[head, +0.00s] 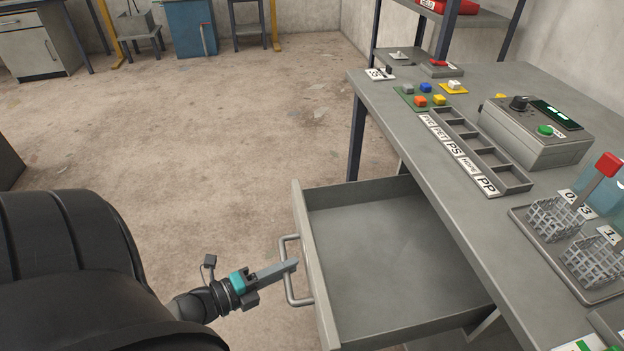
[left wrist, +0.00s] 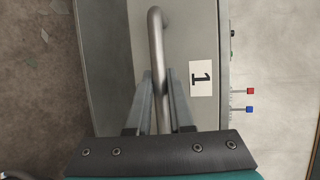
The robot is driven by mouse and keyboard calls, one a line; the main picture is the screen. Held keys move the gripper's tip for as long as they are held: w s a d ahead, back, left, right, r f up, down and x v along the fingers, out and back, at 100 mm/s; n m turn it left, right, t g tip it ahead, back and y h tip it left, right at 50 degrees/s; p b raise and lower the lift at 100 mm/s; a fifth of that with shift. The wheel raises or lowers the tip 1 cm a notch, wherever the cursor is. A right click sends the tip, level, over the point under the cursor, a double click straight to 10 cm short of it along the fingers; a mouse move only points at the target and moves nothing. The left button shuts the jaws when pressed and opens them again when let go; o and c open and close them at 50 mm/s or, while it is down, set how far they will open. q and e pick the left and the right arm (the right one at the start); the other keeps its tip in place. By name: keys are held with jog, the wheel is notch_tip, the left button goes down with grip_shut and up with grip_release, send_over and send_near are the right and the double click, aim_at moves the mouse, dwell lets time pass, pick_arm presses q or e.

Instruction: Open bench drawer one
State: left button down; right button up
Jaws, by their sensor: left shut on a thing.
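The bench drawer (head: 390,250) is pulled well out from under the bench, and its grey inside looks empty. Its front panel carries a bar handle (head: 288,262). In the left wrist view the front bears a label "1" (left wrist: 201,78), beside the handle (left wrist: 157,50). My left gripper (head: 290,266) is at the handle, its fingers on either side of the bar and shut on it. In the left wrist view the two fingers (left wrist: 158,100) straddle the bar. My right gripper is in neither view.
The bench top (head: 400,130) carries a labelled sorting tray (head: 515,186), coloured blocks (head: 421,100), a grey control box (head: 535,130) and wire baskets (head: 555,218). A bench leg (head: 357,130) stands behind the drawer. The floor (head: 220,130) left of the drawer is clear.

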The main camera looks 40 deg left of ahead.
pick_arm(q)
jog(key=shift+s+a, duration=0.45)
jog(key=shift+s, duration=0.15)
jog(key=c, duration=0.8)
grip_release()
jog(key=p+v, duration=0.2)
jog(key=v, duration=1.3)
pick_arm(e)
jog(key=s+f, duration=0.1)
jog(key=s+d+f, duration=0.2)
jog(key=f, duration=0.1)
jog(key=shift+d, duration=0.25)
pick_arm(q)
jog(key=shift+s, duration=0.1)
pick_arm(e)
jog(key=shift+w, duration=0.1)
